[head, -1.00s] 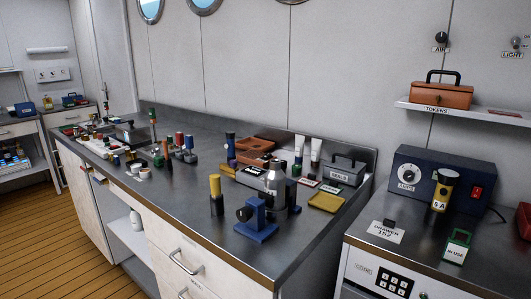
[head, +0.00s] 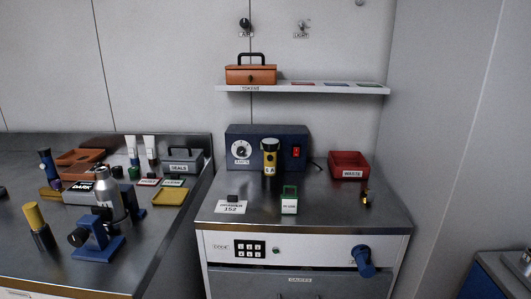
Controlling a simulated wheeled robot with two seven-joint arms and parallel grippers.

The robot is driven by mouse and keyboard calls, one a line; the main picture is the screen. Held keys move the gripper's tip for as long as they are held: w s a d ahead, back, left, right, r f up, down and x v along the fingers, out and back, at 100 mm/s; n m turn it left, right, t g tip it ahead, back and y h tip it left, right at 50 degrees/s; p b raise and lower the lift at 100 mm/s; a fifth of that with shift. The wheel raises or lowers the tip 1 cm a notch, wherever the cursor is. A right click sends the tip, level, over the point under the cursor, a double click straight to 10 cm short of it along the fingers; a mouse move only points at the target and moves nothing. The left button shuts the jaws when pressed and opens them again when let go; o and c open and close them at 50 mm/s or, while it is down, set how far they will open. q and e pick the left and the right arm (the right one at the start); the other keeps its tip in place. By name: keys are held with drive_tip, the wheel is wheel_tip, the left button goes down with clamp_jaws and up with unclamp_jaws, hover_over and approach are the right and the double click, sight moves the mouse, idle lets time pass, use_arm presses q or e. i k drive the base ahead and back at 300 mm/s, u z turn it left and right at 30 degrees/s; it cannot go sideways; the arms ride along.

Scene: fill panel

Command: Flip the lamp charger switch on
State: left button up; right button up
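A dark blue box (head: 267,147), which looks like the lamp charger, stands against the wall on the right-hand cabinet. It has a white round dial (head: 241,149) on its left and a small red rocker switch (head: 296,152) on its right. The picture is too small to tell which way the rocker is set. A yellow and black lamp (head: 270,158) marked 5 A stands upright in front of the box and hides part of its middle. Neither of my grippers is in view.
A green tag (head: 289,200) and a drawer 152 card (head: 231,207) are in front. A shelf (head: 310,89) is above.

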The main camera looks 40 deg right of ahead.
sight(296, 149)
drive_tip(key=u, duration=1.05)
drive_tip(key=i, duration=0.85)
drive_tip(key=z, duration=3.1)
